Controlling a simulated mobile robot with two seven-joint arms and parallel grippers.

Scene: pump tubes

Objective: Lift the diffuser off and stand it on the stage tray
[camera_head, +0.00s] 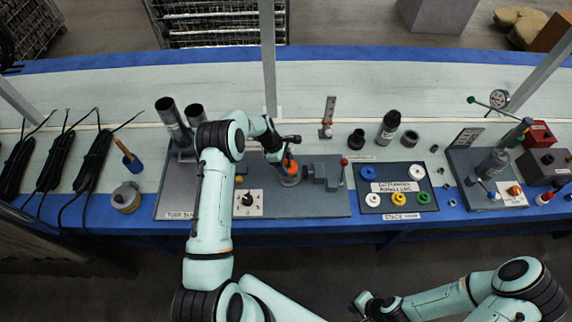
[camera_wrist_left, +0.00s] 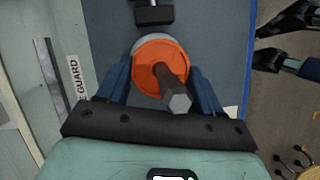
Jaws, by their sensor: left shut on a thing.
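The orange round part (camera_wrist_left: 147,70), which I take for the diffuser, sits around a dark hex-ended shaft (camera_wrist_left: 178,100) on the grey pump base. It also shows in the head view (camera_head: 290,167). My left gripper (camera_head: 284,162) is shut on it, with its blue fingers (camera_wrist_left: 160,82) on opposite sides of the orange rim. A lighter grey round edge shows just beyond the orange.
Dark cylinders (camera_head: 388,127) stand behind the tray. A gauge stand (camera_head: 487,165) is further right.

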